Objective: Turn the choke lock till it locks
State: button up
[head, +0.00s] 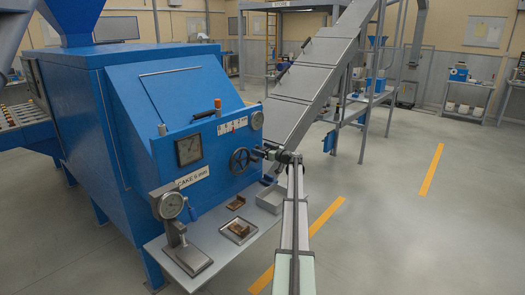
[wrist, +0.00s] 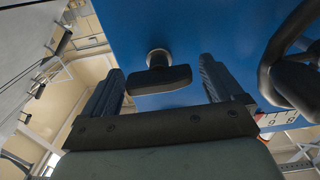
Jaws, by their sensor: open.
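The choke lock appears to be the black T-shaped knob (wrist: 162,77) on a short metal stem on the blue panel. In the wrist view its crossbar lies sideways between my two fingers. My gripper (wrist: 160,66) is open, with one finger on each side of the knob and a visible gap on both sides. In the head view my gripper (head: 258,153) is at the panel, just right of the black handwheel (head: 240,161). The knob is not clearly visible there, behind my gripper. The handwheel rim (wrist: 290,70) also shows at the right of the wrist view.
The blue machine (head: 120,120) carries a dial gauge (head: 188,150), a scale plate (head: 232,125) and a lever (head: 204,115). A grey shelf (head: 160,245) below holds a gauge stand (head: 172,207) and small trays. A sloping conveyor (head: 315,70) rises behind. Open floor (head: 390,220) lies right.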

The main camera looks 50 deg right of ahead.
jog(key=shift+c, duration=0.2)
jog(key=c, duration=1)
